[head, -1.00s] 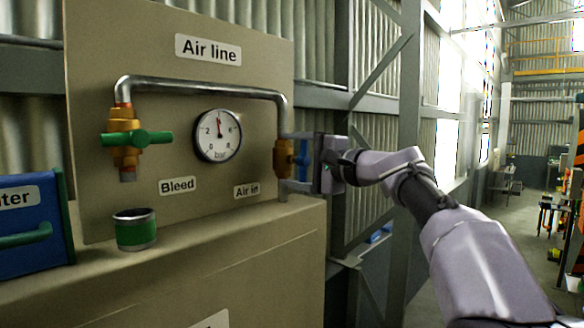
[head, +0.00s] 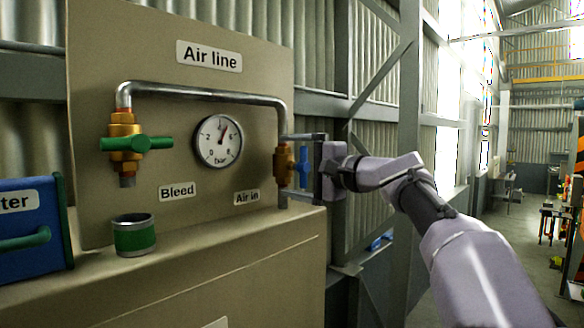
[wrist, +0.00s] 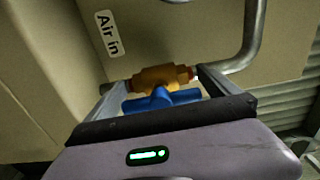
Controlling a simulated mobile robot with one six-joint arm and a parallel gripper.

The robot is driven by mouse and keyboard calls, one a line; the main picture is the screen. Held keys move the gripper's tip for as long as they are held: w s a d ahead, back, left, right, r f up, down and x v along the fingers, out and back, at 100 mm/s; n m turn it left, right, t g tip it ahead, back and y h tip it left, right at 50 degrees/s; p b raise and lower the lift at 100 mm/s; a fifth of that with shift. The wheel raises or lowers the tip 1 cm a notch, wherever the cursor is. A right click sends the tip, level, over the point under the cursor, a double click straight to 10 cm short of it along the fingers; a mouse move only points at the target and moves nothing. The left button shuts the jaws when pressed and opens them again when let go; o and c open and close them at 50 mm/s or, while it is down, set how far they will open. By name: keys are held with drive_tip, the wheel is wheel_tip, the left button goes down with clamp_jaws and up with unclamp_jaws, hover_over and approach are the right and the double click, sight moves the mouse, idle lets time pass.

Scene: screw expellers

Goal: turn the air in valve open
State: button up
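The air in valve has an orange brass body (head: 283,165) on the pipe at the panel's right edge, beside the "Air in" label. Its blue handle (head: 303,166) stands upright, in line with the pipe. My gripper (head: 288,165) is open, one finger above the handle and one below, with gaps at both ends. In the wrist view, the blue handle (wrist: 160,99) lies across between the spread fingers of my gripper (wrist: 156,84), and the brass body (wrist: 160,77) is just behind it. I cannot see any finger touching the handle.
The pressure gauge (head: 218,140) has its needle just right of the top. A green-handled bleed valve (head: 130,142) hangs left, above a green cup (head: 134,235) on the ledge. A blue box (head: 30,225) stands far left. A steel column (head: 408,120) is behind my arm.

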drive_tip(key=b+v, duration=0.4)
drive_tip(key=v, duration=1.3)
drive_tip(key=shift+s, duration=0.2)
drive_tip(key=shift+d, duration=0.15)
